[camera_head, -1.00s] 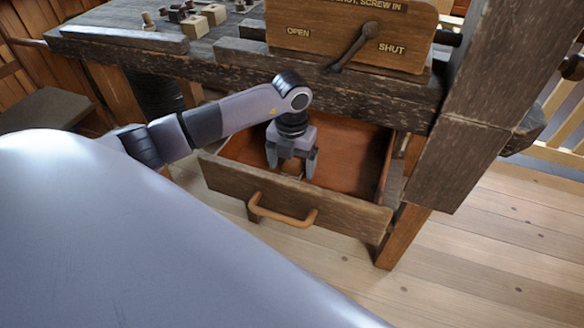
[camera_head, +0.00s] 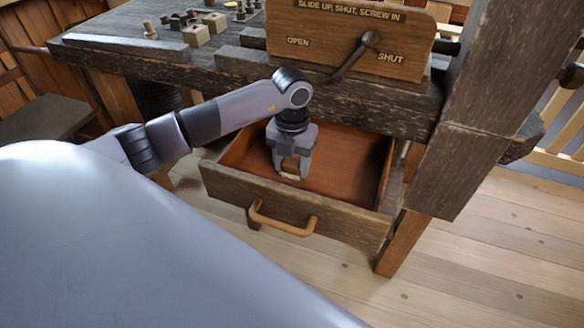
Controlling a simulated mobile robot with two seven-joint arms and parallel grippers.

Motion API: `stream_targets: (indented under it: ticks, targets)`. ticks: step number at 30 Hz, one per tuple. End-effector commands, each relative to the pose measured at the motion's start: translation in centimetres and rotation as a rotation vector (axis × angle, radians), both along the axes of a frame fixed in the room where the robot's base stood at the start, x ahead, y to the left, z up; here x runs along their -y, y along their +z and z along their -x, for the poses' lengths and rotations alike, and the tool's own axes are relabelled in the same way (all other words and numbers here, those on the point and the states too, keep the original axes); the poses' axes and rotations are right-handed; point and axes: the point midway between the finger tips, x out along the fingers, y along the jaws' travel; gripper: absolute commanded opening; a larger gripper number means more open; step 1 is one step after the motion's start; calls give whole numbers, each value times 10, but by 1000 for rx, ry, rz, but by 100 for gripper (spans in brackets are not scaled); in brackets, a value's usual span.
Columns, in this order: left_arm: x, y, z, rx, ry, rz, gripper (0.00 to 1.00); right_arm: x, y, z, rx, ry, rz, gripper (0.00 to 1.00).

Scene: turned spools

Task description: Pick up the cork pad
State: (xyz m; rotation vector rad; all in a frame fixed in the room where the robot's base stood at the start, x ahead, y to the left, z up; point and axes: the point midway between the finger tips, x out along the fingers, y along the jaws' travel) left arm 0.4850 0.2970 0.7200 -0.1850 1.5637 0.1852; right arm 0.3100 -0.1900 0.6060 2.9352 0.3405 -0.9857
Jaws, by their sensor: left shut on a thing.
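My left gripper (camera_head: 291,170) reaches down into the open drawer (camera_head: 345,170) from above, near the drawer's front left. Its fingers are close together and shut on a small pale tan piece, the cork pad (camera_head: 290,177), which shows only as a thin sliver at the fingertips. Most of the pad is hidden by the fingers and the drawer front. I cannot tell whether it still touches the drawer floor. My right gripper is not in view.
The drawer front with its wooden handle (camera_head: 282,221) stands out below the dark workbench (camera_head: 190,65). A board with a lever (camera_head: 355,58) stands above, marked OPEN and SHUT. Wooden blocks (camera_head: 205,30) lie on the bench top. The drawer's right part looks empty.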

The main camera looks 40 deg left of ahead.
Motion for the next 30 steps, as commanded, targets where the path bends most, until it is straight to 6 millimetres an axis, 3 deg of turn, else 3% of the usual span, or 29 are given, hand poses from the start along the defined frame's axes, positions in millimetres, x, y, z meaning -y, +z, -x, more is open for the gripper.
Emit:
stream_targets:
  ticks: [6,18,30]
  targets:
    - [0,63,-2,8,-1,-1,25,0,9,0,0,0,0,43]
    - [-1,160,-1,7,1,-1,25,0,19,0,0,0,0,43]
    - [-1,227,-1,4,1,-1,25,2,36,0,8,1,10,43]
